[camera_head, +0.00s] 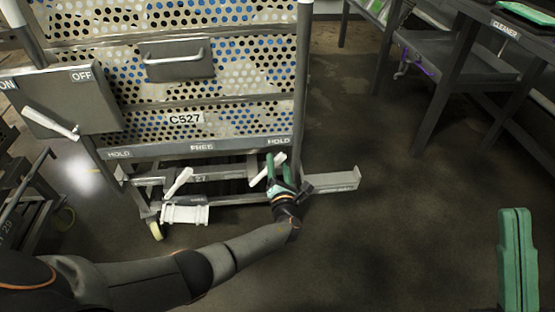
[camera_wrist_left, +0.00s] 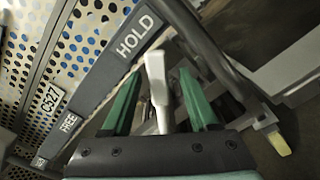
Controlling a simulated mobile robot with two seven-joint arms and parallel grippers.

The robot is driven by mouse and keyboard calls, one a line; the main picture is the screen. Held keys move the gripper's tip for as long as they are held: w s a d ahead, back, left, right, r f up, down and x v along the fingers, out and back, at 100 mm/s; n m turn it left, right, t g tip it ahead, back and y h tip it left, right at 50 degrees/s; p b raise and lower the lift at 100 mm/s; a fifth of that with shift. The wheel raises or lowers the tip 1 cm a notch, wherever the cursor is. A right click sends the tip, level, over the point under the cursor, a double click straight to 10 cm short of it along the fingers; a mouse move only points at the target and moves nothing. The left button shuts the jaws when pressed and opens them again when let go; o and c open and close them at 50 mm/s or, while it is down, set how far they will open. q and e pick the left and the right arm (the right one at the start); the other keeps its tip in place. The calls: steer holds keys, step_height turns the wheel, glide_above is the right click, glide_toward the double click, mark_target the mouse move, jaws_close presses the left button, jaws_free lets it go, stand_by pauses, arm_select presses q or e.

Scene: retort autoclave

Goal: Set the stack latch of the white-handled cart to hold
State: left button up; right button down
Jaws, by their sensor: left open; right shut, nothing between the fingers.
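The cart (camera_head: 200,146) has perforated panels, a plate marked C527, and a lower bar lettered HOLD, FREE, HOLD. A white lever (camera_head: 267,170) stands below the right-hand HOLD label; it also shows in the left wrist view (camera_wrist_left: 157,85), near HOLD. A second white lever (camera_head: 178,183) is below the bar, left of FREE. My left gripper (camera_head: 278,163) is open at the right-hand lever. In the left wrist view, the lever appears between its green fingers (camera_wrist_left: 160,88); contact cannot be told. My right gripper (camera_head: 516,220) is shut and empty at the lower right.
A grey box (camera_head: 75,103) marked ON and OFF, with a white lever, overlaps the cart's left side. A white cylinder (camera_head: 185,214) lies low under the cart. A metal beam (camera_head: 335,183) juts right. Dark tables (camera_head: 460,70) stand at right; the floor between is clear.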

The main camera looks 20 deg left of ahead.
arm_select(q)
steer(key=p+v, duration=0.3)
steer(key=v, duration=0.7)
steer(key=shift+s+d, duration=0.25)
steer(key=shift+s, duration=0.05)
arm_select(e)
steer(key=w+m+h, duration=0.1)
steer(key=w+f+m+h, duration=0.1)
steer(key=h, duration=0.1)
steer(key=w+d+m+h, duration=0.1)
steer(key=h, duration=0.1)
steer(key=shift+w+f, duration=0.4)
